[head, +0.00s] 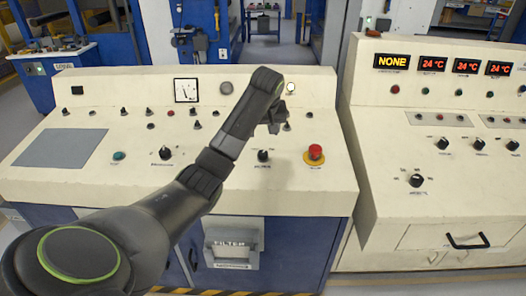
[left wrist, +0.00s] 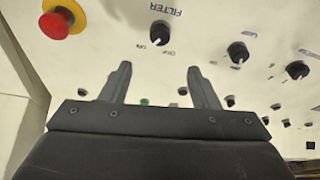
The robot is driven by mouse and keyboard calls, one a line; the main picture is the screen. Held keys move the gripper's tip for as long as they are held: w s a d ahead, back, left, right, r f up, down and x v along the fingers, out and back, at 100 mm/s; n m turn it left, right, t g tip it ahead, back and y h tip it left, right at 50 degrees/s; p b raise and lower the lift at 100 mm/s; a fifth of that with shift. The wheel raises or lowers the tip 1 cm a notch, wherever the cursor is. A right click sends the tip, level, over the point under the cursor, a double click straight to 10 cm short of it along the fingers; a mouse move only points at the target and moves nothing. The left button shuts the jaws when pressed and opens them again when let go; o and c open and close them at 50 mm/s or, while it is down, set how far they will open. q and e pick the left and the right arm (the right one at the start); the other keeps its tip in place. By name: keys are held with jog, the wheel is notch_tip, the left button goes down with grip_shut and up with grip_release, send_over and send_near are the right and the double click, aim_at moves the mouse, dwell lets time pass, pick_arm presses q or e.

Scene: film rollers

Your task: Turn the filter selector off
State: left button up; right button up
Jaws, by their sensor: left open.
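The filter selector is a black rotary knob on the cream sloping console. It shows in the head view (head: 263,156), left of the red mushroom button, and in the left wrist view (left wrist: 160,33) beside the word FILTER. My left gripper (head: 277,122) is above the console, beyond the selector in the head view. In the left wrist view its two fingers (left wrist: 160,80) stand apart with nothing between them, and the knob lies ahead of them, untouched. My right gripper is not in view.
The red mushroom button (head: 315,153) sits close to the selector. Several other knobs, including one farther left (head: 165,153), stand on the panel. A second console (head: 425,220) with orange displays stands at the right.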

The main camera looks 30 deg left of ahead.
aim_at(263, 152)
pick_arm(q)
jog(key=x, duration=1.3)
jog(key=shift+p, duration=0.35)
jog(key=c, duration=1)
